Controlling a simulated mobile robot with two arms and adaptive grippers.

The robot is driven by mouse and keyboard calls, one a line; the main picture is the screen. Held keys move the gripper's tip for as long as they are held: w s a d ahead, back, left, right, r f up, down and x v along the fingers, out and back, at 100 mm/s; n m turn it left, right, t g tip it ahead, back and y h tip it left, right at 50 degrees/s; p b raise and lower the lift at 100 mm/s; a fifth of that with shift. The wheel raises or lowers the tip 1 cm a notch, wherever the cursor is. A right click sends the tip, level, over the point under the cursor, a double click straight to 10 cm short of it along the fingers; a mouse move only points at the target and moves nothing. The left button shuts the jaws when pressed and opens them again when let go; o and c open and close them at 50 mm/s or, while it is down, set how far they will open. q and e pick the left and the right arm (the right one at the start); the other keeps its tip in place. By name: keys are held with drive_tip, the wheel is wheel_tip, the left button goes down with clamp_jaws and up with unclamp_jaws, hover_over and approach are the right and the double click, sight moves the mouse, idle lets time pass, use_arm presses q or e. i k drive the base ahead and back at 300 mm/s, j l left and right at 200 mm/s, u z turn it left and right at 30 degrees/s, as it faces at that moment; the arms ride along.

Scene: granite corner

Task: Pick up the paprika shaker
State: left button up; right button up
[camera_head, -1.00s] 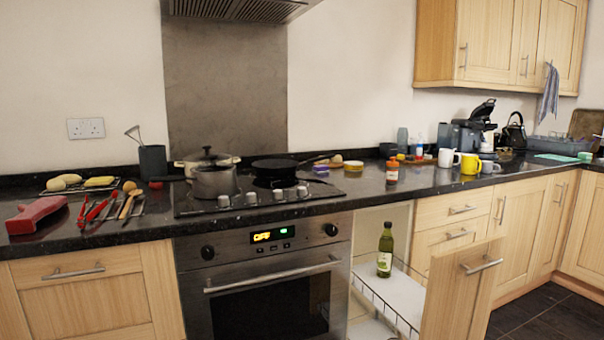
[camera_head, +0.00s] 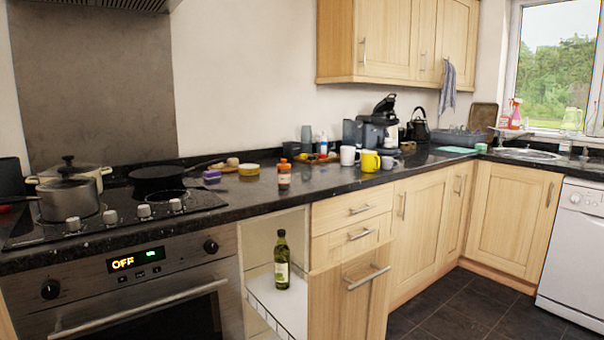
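A small shaker with an orange-red cap and a pale label, likely the paprika shaker (camera_head: 284,175), stands upright on the dark granite counter (camera_head: 318,184), right of the hob. Its label is too small to read. Nothing touches it. Neither of my grippers shows in the head view.
A pull-out drawer (camera_head: 350,305) stands open below the shaker, with a green oil bottle (camera_head: 282,260) in it. The hob holds pots (camera_head: 69,197) and a dark pan (camera_head: 161,180). A white mug (camera_head: 348,155) and a yellow mug (camera_head: 370,161) stand to the right.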

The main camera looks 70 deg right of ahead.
sight(283, 175)
drive_tip(key=k+l, duration=0.1)
drive_tip(key=l, duration=0.25)
drive_tip(key=k+l, duration=0.15)
drive_tip(key=l, duration=0.25)
drive_tip(key=k+l, duration=0.1)
drive_tip(key=l, duration=0.25)
drive_tip(key=k+l, duration=0.15)
drive_tip(key=l, duration=0.25)
drive_tip(key=k+l, duration=0.1)
drive_tip(key=l, duration=0.25)
drive_tip(key=k+l, duration=0.1)
drive_tip(key=l, duration=0.3)
